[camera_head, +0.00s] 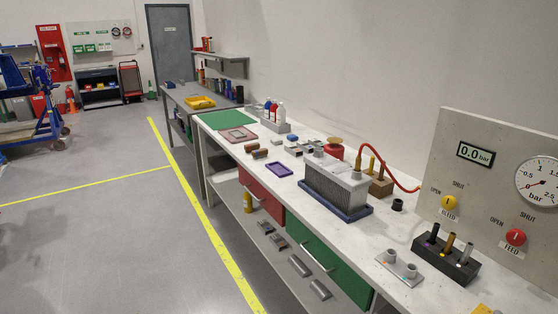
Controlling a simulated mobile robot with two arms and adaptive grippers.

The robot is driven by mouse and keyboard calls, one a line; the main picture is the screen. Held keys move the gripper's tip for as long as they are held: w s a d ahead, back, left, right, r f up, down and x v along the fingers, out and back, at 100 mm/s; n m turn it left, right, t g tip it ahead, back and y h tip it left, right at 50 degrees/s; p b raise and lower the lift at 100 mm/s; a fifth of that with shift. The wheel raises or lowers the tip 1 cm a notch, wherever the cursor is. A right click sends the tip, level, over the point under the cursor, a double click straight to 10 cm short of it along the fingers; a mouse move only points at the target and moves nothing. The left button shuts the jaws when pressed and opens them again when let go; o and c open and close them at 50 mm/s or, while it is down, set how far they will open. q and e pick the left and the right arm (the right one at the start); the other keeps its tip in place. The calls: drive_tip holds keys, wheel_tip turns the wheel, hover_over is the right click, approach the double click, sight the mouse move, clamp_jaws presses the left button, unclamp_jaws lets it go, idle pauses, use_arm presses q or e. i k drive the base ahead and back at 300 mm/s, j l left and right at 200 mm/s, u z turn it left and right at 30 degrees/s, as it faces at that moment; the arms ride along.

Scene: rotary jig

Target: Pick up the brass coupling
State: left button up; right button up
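A black rack (434,262) stands on the bench below the gauge panel and holds three upright pieces. The middle one is a brass-coloured piece (449,243), which looks like the brass coupling. A dark piece (434,232) stands to its left and a silvery piece (466,254) to its right. Other brass-coloured parts stand in a brown block (381,187) further back, too small to identify. Neither of my grippers is in view.
A grey plate with two sockets (399,266) lies left of the rack. The gauge panel (440,135) rises behind. Bench surface before the finned unit is mostly clear.

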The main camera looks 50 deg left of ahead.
sight(357, 166)
drive_tip(key=u, duration=1)
